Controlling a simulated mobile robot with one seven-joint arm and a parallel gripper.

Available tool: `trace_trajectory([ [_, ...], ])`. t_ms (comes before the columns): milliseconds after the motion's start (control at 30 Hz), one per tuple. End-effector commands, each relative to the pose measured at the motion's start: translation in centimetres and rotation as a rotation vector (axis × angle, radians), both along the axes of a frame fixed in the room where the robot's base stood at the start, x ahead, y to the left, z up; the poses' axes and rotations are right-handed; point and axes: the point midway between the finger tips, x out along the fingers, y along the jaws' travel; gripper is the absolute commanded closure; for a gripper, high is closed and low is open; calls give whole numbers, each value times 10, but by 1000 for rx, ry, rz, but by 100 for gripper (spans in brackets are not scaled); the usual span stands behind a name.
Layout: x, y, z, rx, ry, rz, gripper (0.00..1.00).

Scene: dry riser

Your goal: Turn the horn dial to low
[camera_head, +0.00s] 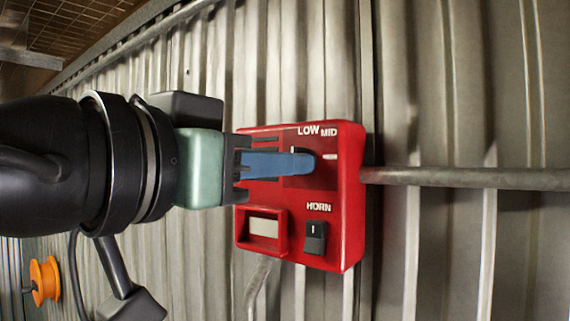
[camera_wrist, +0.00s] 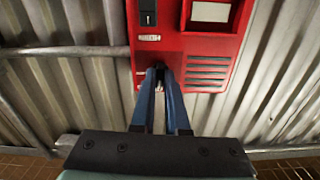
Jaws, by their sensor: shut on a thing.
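The red horn box (camera_head: 345,215) is mounted on a corrugated metal wall, with the white words LOW, MID and HORN on its face. The horn dial is a dark round knob (camera_head: 318,161) below LOW and MID, mostly hidden by my blue fingers; its pointer setting cannot be told. My gripper (camera_head: 308,163) reaches in from the left and is shut on the dial. In the wrist view the fingertips (camera_wrist: 160,70) meet the red box (camera_wrist: 170,46) at the dark knob. A black rocker switch (camera_head: 315,238) sits under HORN.
A pale window in a red frame (camera_head: 263,228) is at the box's lower left. A horizontal pipe (camera_head: 470,178) runs right from the box. An orange wheel (camera_head: 44,281) is at the lower left. The wall right of the box is otherwise clear.

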Motion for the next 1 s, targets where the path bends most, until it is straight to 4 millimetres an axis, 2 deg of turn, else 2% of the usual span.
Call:
trace_trajectory([
  [300,0,0,1,-69,45,0,100],
  [733,0,0,2,-76,50,1,100],
  [767,0,0,2,-76,50,1,82],
  [900,0,0,1,-75,50,0,57],
  [1000,0,0,1,-74,51,0,57],
])
